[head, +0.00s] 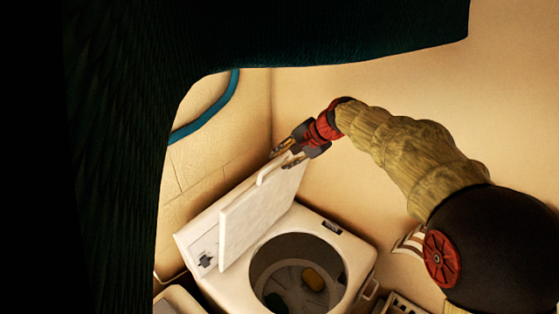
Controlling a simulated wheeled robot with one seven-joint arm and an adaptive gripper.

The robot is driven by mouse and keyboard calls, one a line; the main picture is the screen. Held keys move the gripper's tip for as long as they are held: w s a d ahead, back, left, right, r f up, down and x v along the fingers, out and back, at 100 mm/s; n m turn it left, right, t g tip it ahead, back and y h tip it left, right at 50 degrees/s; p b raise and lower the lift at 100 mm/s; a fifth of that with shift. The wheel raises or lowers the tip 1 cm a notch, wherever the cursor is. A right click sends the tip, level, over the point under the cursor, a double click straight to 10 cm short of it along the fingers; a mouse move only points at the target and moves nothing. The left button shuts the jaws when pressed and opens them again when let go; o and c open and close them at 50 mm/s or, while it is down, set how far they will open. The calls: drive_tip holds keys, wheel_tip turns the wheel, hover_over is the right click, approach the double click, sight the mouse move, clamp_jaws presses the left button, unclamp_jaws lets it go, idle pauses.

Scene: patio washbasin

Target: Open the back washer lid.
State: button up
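The white top-loading washer (352,252) stands in the corner at the lower middle of the head view. Its flat white lid (260,210) is raised and tilts up and back to the left, so the round drum (300,275) shows open. A bar-like handle (272,168) runs along the lid's upper edge. My gripper (282,158) is at the lid's top edge beside the handle, with its two fingers apart. I cannot tell whether a finger touches the lid.
A beige wall (335,90) stands close behind and to the right of the washer. A blue hose (207,117) hangs on the left wall. A pale object (175,300) is at the lower left, and a slatted crate (398,305) is partly cut off at the lower right.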

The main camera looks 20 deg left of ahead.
drive_tip(key=v, duration=0.9)
drive_tip(key=shift+r, duration=0.15)
drive_tip(key=s+d+f+n+t+h+b, duration=0.1)
drive_tip(key=s+d+f+n+h+b, duration=0.1)
drive_tip(key=s+d+f+b, duration=1.3)
drive_tip(key=s+d+f+n+t+h+b, duration=0.1)
drive_tip(key=s+d+f+h+b, duration=0.4)
drive_tip(key=s+d+f+b, duration=1.1)
drive_tip(key=s+d+f+n, duration=0.1)
drive_tip(key=s+d+f, duration=0.1)
drive_tip(key=d+f, duration=0.3)
wheel_tip(320, 180, down, 2)
drive_tip(key=shift+f+t+h+b, duration=0.2)
drive_tip(key=shift+t+h+b, duration=0.1)
drive_tip(key=shift+t, duration=0.1)
